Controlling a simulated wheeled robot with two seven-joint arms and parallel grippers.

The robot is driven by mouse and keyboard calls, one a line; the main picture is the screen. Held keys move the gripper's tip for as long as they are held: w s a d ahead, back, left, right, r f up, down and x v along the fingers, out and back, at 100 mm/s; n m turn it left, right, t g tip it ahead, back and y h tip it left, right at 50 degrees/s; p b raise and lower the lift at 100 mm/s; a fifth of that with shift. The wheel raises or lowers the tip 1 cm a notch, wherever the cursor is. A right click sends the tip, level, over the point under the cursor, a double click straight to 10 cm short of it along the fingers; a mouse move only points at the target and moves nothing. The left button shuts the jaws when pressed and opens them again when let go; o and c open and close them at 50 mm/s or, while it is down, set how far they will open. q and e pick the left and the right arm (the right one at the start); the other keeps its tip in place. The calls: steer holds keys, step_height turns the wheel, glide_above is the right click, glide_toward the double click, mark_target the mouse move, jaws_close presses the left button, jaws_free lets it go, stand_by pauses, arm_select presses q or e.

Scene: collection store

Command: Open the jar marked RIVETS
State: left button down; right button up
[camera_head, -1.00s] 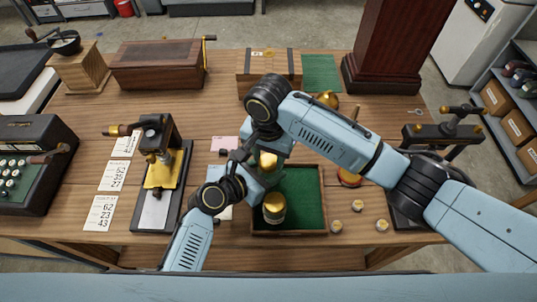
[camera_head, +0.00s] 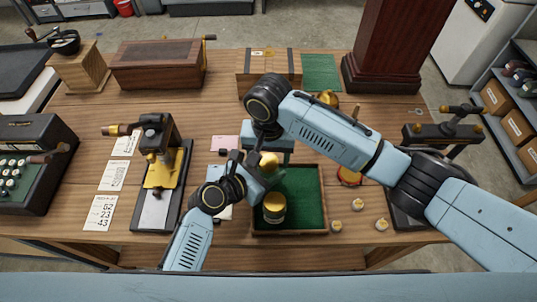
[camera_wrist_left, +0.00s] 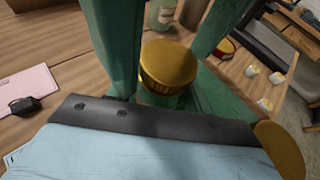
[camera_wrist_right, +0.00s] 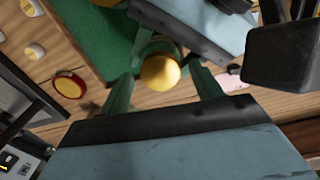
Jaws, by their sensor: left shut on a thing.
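A jar with a gold lid (camera_head: 268,159) is held by my left gripper (camera_wrist_left: 165,75) above the left part of the green-lined tray (camera_head: 322,225). In the left wrist view its gold lid (camera_wrist_left: 169,66) lies between the green fingers. My right gripper (camera_wrist_right: 162,85) is above this jar; its fingers stand apart on either side of the lid (camera_wrist_right: 160,72), with visible gaps. A second gold-lidded jar (camera_head: 273,208) stands in the tray near its front left. I cannot read a RIVETS marking on either jar.
Small white-and-gold pieces (camera_head: 358,204) lie right of the tray, and a red-and-gold round thing (camera_head: 349,176) is partly behind my right arm. A press (camera_head: 160,180) stands left. A pink card (camera_head: 224,143) lies behind my left gripper. Bare tabletop shows behind the press.

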steer(key=shift+r, duration=2.3)
arm_select(q)
steer(key=c, duration=0.5)
jaws_free()
steer(key=shift+a, duration=0.1)
